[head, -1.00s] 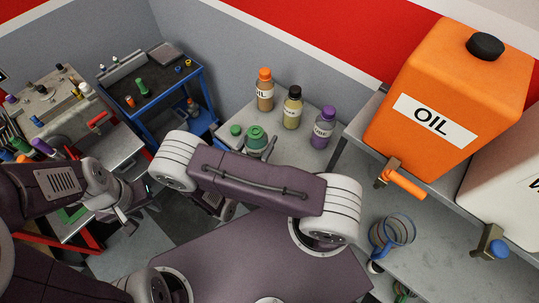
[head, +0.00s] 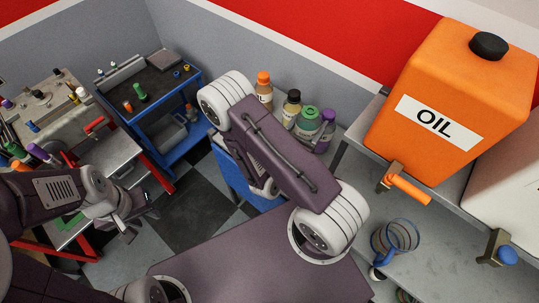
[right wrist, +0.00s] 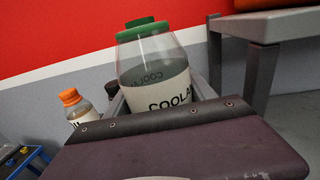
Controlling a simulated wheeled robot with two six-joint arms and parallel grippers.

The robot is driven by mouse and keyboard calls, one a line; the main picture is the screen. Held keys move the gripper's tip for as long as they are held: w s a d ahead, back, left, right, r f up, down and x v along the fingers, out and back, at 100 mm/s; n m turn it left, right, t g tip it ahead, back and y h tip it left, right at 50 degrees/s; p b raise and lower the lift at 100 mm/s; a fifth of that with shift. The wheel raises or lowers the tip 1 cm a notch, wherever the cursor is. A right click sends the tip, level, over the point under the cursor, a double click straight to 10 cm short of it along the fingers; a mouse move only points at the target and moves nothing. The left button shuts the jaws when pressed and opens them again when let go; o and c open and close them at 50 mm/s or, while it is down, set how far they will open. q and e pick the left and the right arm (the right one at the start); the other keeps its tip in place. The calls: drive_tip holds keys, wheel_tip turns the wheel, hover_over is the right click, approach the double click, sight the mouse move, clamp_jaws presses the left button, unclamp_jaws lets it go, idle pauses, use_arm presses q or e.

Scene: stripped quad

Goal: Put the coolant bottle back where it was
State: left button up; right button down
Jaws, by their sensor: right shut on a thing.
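The coolant bottle (right wrist: 153,75) is clear with a green cap and a white label reading "COOLA…". In the right wrist view it stands nearly upright between the grey fingers of my right gripper (right wrist: 163,98), which is shut on it. In the head view the green-capped bottle (head: 307,117) shows beyond my right arm, between a black-capped bottle (head: 291,109) and a purple-capped bottle (head: 325,131). My right arm hides its lower part and the right gripper there, so I cannot tell whether it touches the surface. My left gripper (head: 138,224) appears open and empty at the left.
An orange-capped bottle (head: 264,88) stands left of the black-capped one. The orange OIL tank (head: 440,110) with its tap stands on a raised grey shelf at right. A clear jug with a blue handle (head: 396,237) is below it. A blue cart (head: 181,125) stands at back left.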

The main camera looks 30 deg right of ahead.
drive_tip(key=shift+s+d, duration=0.1)
drive_tip(key=shift+d, duration=0.05)
drive_tip(key=shift+w+f+b, duration=0.2)
drive_tip(key=shift+f+b, duration=0.05)
drive_tip(key=shift+b, duration=0.1)
drive_tip(key=w+a+f+b, duration=0.1)
drive_tip(key=b, duration=0.1)
drive_tip(key=w+a+f+b, duration=0.1)
drive_tip(key=b, duration=0.2)
drive_tip(key=shift+a+f, duration=0.15)
drive_tip(key=shift+f, duration=0.2)
drive_tip(key=w+a+f+b, duration=0.2)
drive_tip(key=b, duration=0.1)
drive_tip(key=w+a+f+b, duration=0.1)
drive_tip(key=a+f+b, duration=0.1)
drive_tip(key=f+b, duration=0.1)
drive_tip(key=w+a+f+b, duration=0.2)
drive_tip(key=b, duration=0.2)
drive_tip(key=shift+w+a+f, duration=0.3)
drive_tip(key=shift+w+f, duration=0.05)
drive_tip(key=shift+f, duration=0.05)
drive_tip(key=shift+s+b, duration=0.1)
drive_tip(key=shift+b, duration=0.25)
